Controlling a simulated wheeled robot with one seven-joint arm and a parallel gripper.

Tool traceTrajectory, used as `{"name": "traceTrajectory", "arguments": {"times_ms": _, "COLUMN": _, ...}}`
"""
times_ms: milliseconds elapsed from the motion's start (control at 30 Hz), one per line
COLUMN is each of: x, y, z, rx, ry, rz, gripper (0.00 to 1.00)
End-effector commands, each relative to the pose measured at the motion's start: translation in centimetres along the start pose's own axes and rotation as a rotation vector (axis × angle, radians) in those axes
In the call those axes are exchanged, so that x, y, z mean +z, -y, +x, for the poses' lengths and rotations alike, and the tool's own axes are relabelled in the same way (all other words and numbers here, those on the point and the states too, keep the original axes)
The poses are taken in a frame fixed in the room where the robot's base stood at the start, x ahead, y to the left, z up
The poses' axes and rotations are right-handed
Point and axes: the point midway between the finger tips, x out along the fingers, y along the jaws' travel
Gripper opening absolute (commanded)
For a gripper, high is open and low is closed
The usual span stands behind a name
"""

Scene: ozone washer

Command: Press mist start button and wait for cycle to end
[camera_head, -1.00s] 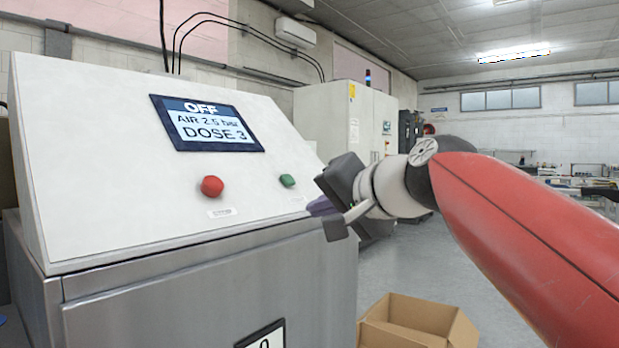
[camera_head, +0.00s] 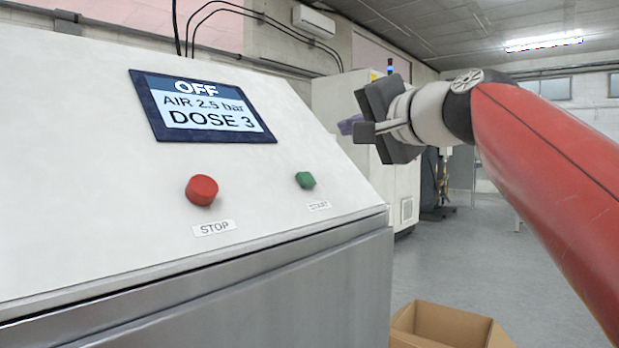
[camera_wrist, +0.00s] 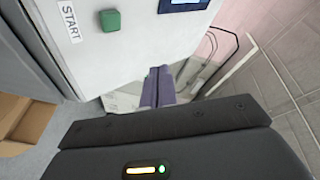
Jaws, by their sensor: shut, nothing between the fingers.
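The green START button (camera_head: 305,180) sits on the sloped white panel (camera_head: 90,170), right of the red STOP button (camera_head: 202,190). In the wrist view the green button (camera_wrist: 110,20) is at the upper left beside its START label. The display (camera_head: 203,106) reads OFF, AIR 2.5 bar, DOSE 3. My gripper (camera_head: 350,125) is up and to the right of the green button, apart from it. In the wrist view its purple fingers (camera_wrist: 158,88) are together and empty, below and to the right of the button.
An open cardboard box (camera_head: 440,325) stands on the floor at the lower right. A pale cabinet (camera_head: 335,100) stands behind my gripper. The steel front (camera_head: 340,280) of the washer lies below the panel. The floor to the right is open.

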Motion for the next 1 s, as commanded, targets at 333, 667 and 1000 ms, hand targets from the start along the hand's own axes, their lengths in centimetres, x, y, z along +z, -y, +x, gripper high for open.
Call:
{"name": "traceTrajectory", "arguments": {"times_ms": 333, "x": 1.9, "y": -1.9, "z": 2.3, "rx": 0.001, "ry": 0.003, "rz": 0.001, "gripper": 0.0}}
{"name": "traceTrajectory", "arguments": {"times_ms": 667, "x": 3.9, "y": -4.0, "z": 5.2, "rx": 0.001, "ry": 0.001, "rz": 0.0, "gripper": 0.0}}
{"name": "traceTrajectory", "arguments": {"times_ms": 1000, "x": 4.5, "y": -4.5, "z": 6.1, "rx": 0.0, "ry": 0.0, "rz": -0.001, "gripper": 0.0}}
